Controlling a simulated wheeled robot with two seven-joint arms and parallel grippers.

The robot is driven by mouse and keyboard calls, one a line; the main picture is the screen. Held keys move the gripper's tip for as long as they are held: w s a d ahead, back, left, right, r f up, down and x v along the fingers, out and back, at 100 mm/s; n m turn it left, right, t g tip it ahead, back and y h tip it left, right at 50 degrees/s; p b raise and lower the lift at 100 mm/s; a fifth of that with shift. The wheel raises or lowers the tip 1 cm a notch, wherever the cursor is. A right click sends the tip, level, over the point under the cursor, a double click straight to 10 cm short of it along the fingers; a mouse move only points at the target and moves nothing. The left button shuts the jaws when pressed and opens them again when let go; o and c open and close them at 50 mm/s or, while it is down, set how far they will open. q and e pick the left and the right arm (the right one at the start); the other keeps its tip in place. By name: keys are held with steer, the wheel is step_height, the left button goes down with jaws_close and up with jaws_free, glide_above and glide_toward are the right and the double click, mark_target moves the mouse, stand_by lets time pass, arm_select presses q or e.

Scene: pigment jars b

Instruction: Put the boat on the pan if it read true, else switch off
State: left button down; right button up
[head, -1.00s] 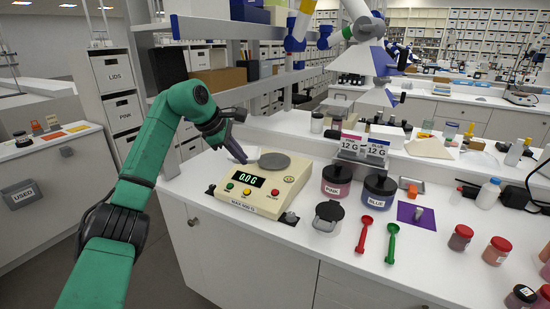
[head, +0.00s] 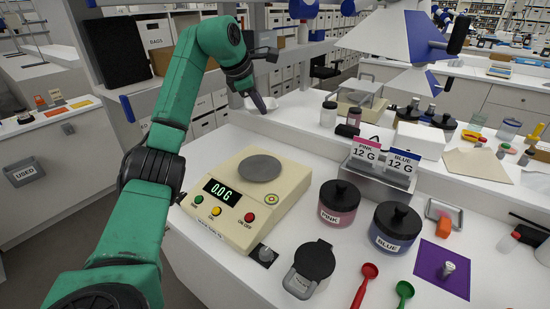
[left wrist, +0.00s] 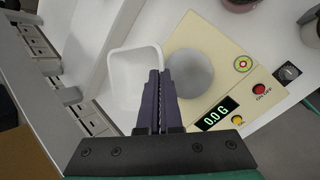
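The scale (head: 240,200) stands on the counter with its round grey pan (head: 260,168) bare. Its green display (head: 221,192) reads 0.0 G, also in the left wrist view (left wrist: 215,114). A red button (head: 250,217) marked ON/OFF is on its front right. My left gripper (head: 261,106) is beyond the pan, at the back of the counter. In the left wrist view its dark fingers (left wrist: 155,82) are close together at the rim of the white boat (left wrist: 133,78), which is beside the pan, not on it. My right gripper is not in view.
The pink jar (head: 339,203) and blue jar (head: 396,228) stand right of the scale, before cards (head: 366,150) reading PINK 12 G and BLUE 12 G. A dark-lidded container (head: 312,266), red scoop (head: 365,285) and green scoop (head: 403,292) are in front. A purple mat (head: 443,277) lies right.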

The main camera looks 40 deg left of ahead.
arm_select(q)
steer(key=f, duration=0.4)
steer(key=s+f+b, duration=0.1)
steer(key=f, duration=0.4)
steer(key=s+f, duration=0.1)
steer(key=f, duration=0.4)
steer(key=shift+f, duration=0.1)
step_height(320, 180, down, 4)
steer(key=shift+f, duration=0.1)
steer(key=shift+s+f, duration=0.1)
steer(key=shift+f, duration=0.1)
steer(key=c, duration=1.1)
jaws_free()
steer(key=shift+f, duration=0.1)
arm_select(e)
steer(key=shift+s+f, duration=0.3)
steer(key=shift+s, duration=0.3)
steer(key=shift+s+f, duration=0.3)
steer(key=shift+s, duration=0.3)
